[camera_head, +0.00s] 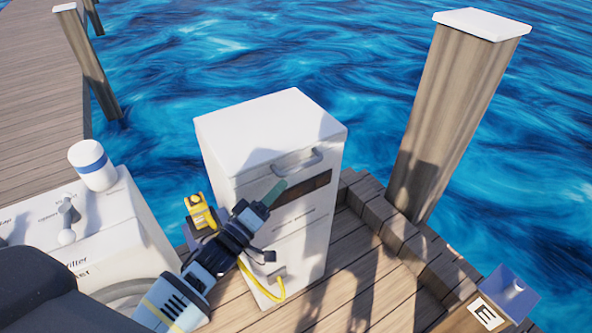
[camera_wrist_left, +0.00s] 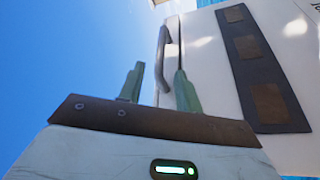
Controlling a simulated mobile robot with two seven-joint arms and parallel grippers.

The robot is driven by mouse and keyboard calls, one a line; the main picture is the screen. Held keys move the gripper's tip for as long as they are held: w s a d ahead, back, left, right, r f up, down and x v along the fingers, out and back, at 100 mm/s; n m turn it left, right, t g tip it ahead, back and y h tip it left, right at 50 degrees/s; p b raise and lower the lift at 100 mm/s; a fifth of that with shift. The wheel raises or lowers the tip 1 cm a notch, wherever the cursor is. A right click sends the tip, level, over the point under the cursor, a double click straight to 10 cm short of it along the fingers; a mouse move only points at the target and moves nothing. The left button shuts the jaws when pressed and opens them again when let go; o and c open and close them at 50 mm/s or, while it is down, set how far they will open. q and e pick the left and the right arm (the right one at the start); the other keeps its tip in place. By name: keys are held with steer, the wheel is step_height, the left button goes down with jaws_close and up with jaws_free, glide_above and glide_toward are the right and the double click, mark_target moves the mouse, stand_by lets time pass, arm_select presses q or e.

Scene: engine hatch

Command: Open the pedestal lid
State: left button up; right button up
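The white pedestal (camera_head: 265,200) stands upright on the dock. Its white lid (camera_head: 265,125) lies shut on top, with a grey bar handle (camera_head: 300,161) at its front edge. My left gripper (camera_head: 272,193) is in front of the pedestal, a little below and left of the handle in the head view. In the left wrist view its two green fingers (camera_wrist_left: 158,78) are apart with nothing held. The handle (camera_wrist_left: 166,65) shows just beyond the fingertips, roughly in line with the gap; I see no clear contact. My right gripper is not in view.
A yellow connector (camera_head: 200,211) and a yellow cable (camera_head: 277,290) are at the pedestal's side and lower front. A white cabinet (camera_head: 95,235) with a white bottle (camera_head: 93,166) stands left. A wooden post (camera_head: 450,115) rises at the right. Planks are clear in front; water lies behind.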

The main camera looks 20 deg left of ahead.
mark_target(295, 168)
arm_select(q)
steer(key=shift+x, duration=3.9)
jaws_close()
